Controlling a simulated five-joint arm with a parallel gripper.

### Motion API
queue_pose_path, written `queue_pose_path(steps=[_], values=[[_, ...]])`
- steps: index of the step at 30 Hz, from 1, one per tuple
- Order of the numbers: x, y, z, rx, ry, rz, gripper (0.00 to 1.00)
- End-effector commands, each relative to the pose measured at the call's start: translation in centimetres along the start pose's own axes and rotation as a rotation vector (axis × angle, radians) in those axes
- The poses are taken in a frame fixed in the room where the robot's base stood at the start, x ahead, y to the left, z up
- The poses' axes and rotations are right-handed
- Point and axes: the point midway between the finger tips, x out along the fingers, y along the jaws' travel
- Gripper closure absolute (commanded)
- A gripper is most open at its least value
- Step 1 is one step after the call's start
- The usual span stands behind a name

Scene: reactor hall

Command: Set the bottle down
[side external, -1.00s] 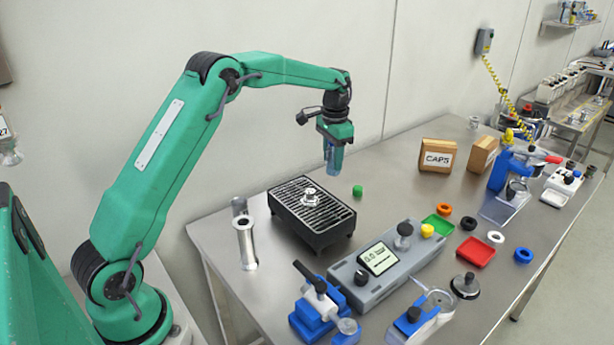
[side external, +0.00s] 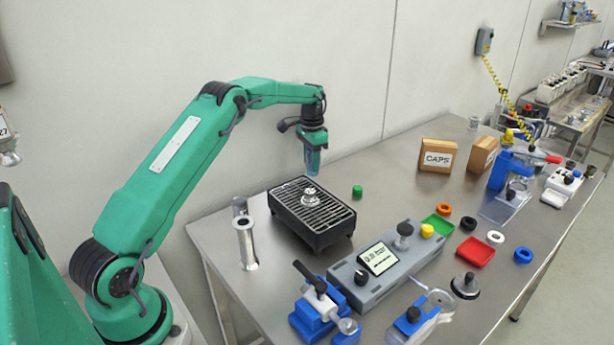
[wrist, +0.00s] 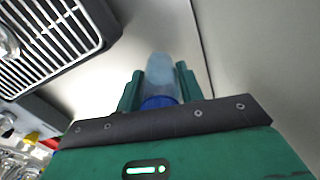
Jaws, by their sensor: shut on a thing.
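My gripper (side external: 312,147) is shut on a clear bluish bottle (side external: 313,162), which hangs upright below the jaws. In the side view the bottle is just behind the black grille, near the back edge of the table. In the wrist view the bottle (wrist: 160,72) sticks out between the two green fingers (wrist: 158,88), with a blue band or cap at the gripper end. Its far end shows against the steel table (wrist: 128,55).
A black grille box (side external: 312,215) with a small metal piece on it stands closest. A green cap (side external: 357,191) lies right of it, and a metal cylinder (side external: 246,243) stands left. The CAPS box (side external: 437,156) is farther right. The steel between green cap and CAPS box is clear.

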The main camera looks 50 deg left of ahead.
Motion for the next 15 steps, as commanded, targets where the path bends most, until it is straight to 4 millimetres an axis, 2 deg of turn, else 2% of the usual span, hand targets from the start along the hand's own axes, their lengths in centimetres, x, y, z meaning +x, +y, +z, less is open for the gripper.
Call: queue_pose_path(steps=[8, 15], values=[[0.4, -0.1, 0.0, 0.000, 0.000, 0.000, 0.86], [3.0, -0.1, 0.0, 0.000, 0.000, 0.000, 0.86]])
